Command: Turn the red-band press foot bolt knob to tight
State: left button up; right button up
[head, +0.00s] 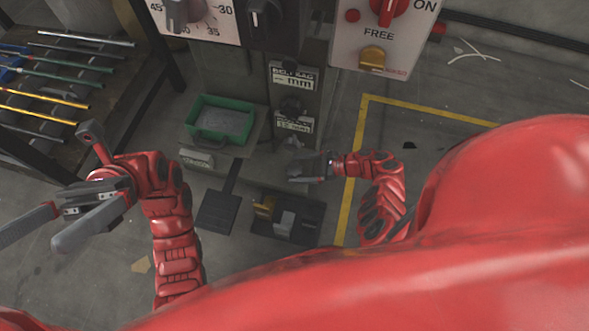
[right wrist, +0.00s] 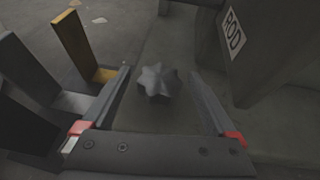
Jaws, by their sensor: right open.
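The foot bolt knob (right wrist: 158,82) is a grey, star-shaped knob on the press base in the right wrist view. My right gripper (head: 296,162) is open and low at the foot of the press. In the right wrist view its fingers are on either side of the knob, with a visible gap to each. I cannot clearly tell the knob from the gripper in the head view. No red band shows on the press parts in view. My left gripper (head: 32,240) is open and empty at the far left, away from the press.
A green bin (head: 220,122) stands left of the press column. A rod rack (head: 60,130) is at left. In the right wrist view, a ROD-labelled block (right wrist: 268,50) stands close right.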

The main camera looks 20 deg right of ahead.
jog(key=shift+x, duration=0.85)
pick_arm(q)
jog(key=s+a+m+t+y, duration=0.1)
jog(key=s+a+t+y, duration=0.1)
jog(key=s+t, duration=0.1)
jog(key=shift+r+m, duration=0.2)
jog(key=shift+m, duration=0.2)
